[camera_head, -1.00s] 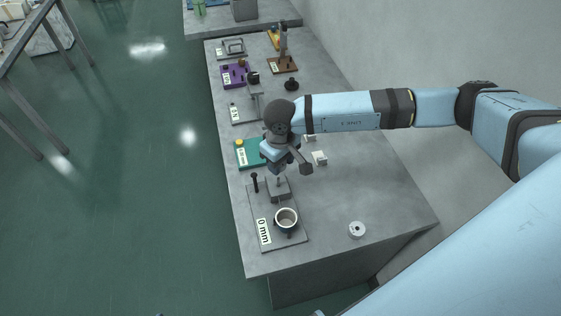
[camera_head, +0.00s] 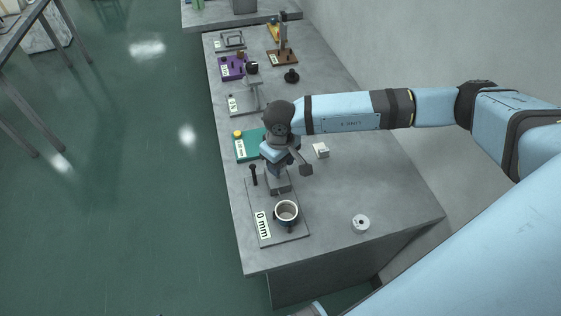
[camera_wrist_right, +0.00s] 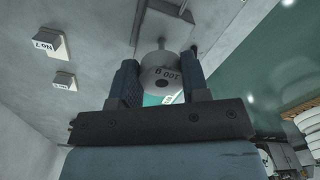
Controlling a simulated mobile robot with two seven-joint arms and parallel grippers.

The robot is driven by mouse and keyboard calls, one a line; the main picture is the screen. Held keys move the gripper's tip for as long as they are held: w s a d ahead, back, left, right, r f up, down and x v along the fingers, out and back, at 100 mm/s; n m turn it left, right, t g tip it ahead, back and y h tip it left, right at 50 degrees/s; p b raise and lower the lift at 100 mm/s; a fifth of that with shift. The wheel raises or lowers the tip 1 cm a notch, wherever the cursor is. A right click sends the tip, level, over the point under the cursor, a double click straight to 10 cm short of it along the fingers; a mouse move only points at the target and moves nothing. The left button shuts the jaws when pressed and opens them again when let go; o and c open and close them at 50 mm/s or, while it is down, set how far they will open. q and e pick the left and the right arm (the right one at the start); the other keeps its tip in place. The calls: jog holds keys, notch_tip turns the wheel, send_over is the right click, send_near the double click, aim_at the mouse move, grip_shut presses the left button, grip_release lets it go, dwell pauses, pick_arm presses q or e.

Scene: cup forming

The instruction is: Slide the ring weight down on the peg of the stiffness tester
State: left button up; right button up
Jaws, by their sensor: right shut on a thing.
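My right gripper (camera_head: 277,174) points down just over the grey block of the stiffness tester (camera_head: 250,199), whose base plate carries a "0 mm" label and a cup (camera_head: 287,211). In the right wrist view my right gripper (camera_wrist_right: 161,88) is shut on the pale ring weight (camera_wrist_right: 160,70), marked "100 g", with a finger on each side. A thin peg (camera_wrist_right: 162,44) lines up with the weight and runs between it and the block. I cannot tell how far the weight sits down the peg. The weight is hidden in the head view. My left gripper is not in view.
A black post (camera_head: 254,175) stands close left of my gripper. A pale disc with a dark centre (camera_head: 361,224) lies at the right front of the bench. Other fixtures stand farther back. The bench's right middle is clear.

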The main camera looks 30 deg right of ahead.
aim_at(281, 179)
jog(key=shift+f+b, duration=0.1)
jog(key=shift+b, duration=0.7)
dwell(1.4)
jog(key=shift+f+b, duration=2.25)
jog(key=shift+f, duration=0.2)
dwell(0.8)
dwell(0.5)
jog(key=o, duration=1.5)
jog(key=shift+r, duration=0.15)
jog(key=shift+r+p, duration=1.6)
jog(key=shift+r, duration=2.3)
